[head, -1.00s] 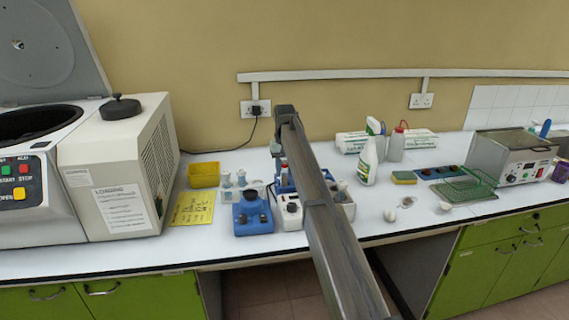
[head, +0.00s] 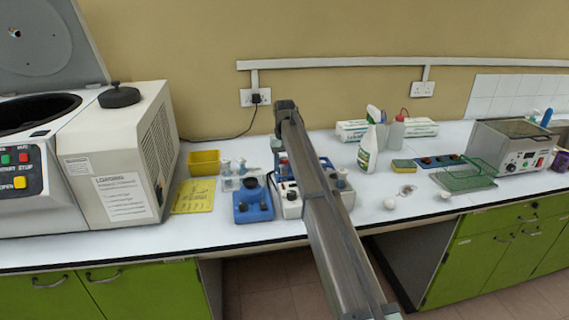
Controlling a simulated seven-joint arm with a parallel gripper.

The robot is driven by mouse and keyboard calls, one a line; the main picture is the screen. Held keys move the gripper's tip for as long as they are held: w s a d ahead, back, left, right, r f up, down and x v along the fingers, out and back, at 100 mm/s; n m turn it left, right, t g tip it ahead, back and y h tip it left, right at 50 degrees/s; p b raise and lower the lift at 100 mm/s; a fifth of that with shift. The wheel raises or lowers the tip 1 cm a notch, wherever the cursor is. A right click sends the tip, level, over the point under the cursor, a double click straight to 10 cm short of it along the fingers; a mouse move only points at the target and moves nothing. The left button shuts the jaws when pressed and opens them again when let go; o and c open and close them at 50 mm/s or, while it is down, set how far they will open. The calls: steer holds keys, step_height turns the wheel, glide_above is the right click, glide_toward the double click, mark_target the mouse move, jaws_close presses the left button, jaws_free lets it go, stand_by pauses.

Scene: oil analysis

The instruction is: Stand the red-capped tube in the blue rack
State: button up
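Blue parts of what may be the blue rack (head: 326,163) show on the bench beside and behind my arm; most of it is hidden. A small reddish spot (head: 283,159) shows just left of the arm, too small to tell whether it is the red cap. I cannot make out the red-capped tube for certain. My dark arm reaches from the bottom right up to the middle of the head view. My gripper's fingers are hidden behind it, so I cannot see whether they hold anything.
A blue device (head: 252,204) and a white device (head: 289,200) stand left of my arm. A yellow tub (head: 204,162) and large centrifuge (head: 120,160) are further left. A spray bottle (head: 368,150), green wire basket (head: 467,177) and metal bath (head: 510,147) stand right.

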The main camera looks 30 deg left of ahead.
steer(key=shift+o, duration=1.3)
step_height(320, 180, up, 14)
steer(key=shift+w+d+f, duration=0.1)
